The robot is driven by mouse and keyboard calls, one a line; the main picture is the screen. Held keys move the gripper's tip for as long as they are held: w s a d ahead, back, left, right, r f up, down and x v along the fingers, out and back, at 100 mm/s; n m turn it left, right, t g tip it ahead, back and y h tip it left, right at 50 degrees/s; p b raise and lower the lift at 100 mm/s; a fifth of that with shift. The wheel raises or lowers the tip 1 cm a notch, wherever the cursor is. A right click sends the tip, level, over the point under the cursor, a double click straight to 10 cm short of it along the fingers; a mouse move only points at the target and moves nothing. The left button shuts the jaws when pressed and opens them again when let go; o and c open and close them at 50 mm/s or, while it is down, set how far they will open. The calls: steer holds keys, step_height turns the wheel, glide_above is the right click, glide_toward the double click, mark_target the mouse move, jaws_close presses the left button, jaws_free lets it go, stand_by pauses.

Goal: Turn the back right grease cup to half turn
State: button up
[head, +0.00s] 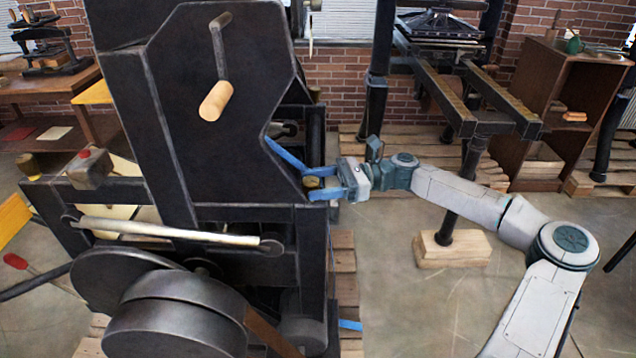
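A small brass grease cup (312,183) sits on the right side of the black press (225,110), low beside the dark side plate. My gripper (318,184) reaches in from the right. Its two blue fingers lie above and below this cup, with the cup between their tips. I cannot tell whether they press on it. A second brass cup (28,165) stands at the far left corner of the press frame, away from my gripper. A small, dark brassy piece (315,93) shows behind the side plate, mostly hidden. The cup's turn angle is too small to read.
A crank with a wooden handle (216,101) sticks out from the side plate. A dark post on a wooden block (452,248) stands behind my arm. Open floor lies below my arm.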

steer(key=c, duration=0.9)
steer(key=shift+o, duration=0.2)
steer(key=shift+s+r+m+t+p, duration=0.1)
steer(key=shift+r+m+t+p, duration=0.15)
steer(key=shift+m+t+p, duration=0.4)
steer(key=shift+s+m+t+p, duration=0.1)
steer(key=shift+m+t+p, duration=0.45)
steer(key=shift+t, duration=0.7)
steer(key=shift+f+m+t+p, duration=0.15)
steer(key=shift+m+t+p, duration=0.45)
steer(key=shift+m+t, duration=0.8)
steer(key=shift+n+t, duration=0.3)
steer(key=o, duration=1)
steer(key=shift+s, duration=0.1)
steer(key=shift+f, duration=0.1)
steer(key=b+v, duration=0.1)
steer(key=v, duration=1.3)
